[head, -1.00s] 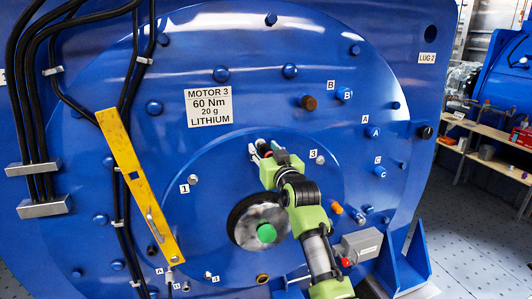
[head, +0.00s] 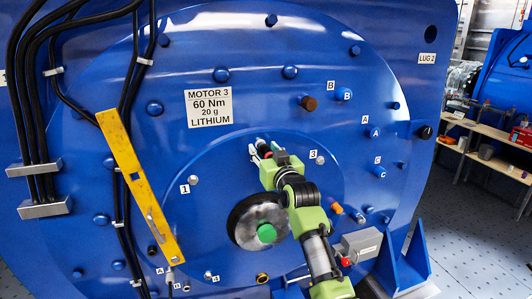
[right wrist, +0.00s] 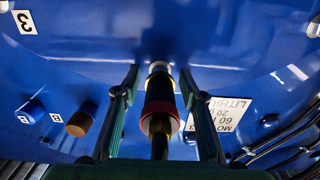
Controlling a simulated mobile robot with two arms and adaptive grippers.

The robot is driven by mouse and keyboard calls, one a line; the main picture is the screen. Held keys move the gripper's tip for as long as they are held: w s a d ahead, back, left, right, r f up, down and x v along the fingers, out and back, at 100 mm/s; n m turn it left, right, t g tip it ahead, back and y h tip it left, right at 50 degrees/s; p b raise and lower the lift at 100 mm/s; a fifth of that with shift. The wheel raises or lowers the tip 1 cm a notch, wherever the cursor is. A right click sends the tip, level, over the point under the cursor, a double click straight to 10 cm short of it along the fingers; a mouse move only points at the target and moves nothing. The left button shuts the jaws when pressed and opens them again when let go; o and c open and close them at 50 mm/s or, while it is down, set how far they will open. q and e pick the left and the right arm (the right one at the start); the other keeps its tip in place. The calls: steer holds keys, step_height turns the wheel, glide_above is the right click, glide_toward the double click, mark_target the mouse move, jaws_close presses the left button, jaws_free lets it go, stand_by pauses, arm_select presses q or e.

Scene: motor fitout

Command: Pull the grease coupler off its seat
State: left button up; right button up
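The grease coupler (right wrist: 160,108) is a dark cylinder with a red ring at its near end and a yellow band and pale tip at its far end. In the right wrist view it points toward the blue motor face, between the fingers of my right gripper (right wrist: 160,74). A gap shows between it and each finger, so the gripper is open around it. In the head view my right gripper (head: 265,150) is at the motor face, above the black round hub; the coupler there is small and partly hidden. Whether its far end touches its seat is unclear. My left gripper is not in view.
A black hub with a green centre (head: 266,233) sits just below my gripper. A yellow bar (head: 139,185) and black cables (head: 37,110) are at left. A brown plug (head: 309,103) and blue caps stick out at upper right. A grey box (head: 362,243) is lower right.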

stand_by(0.3)
jaws_close()
steer(key=shift+s, duration=0.1)
steer(key=shift+s+d+p, duration=0.1)
steer(key=shift+p, duration=0.25)
steer(key=shift+p+v, duration=1.7)
steer(key=shift+v, duration=1.15)
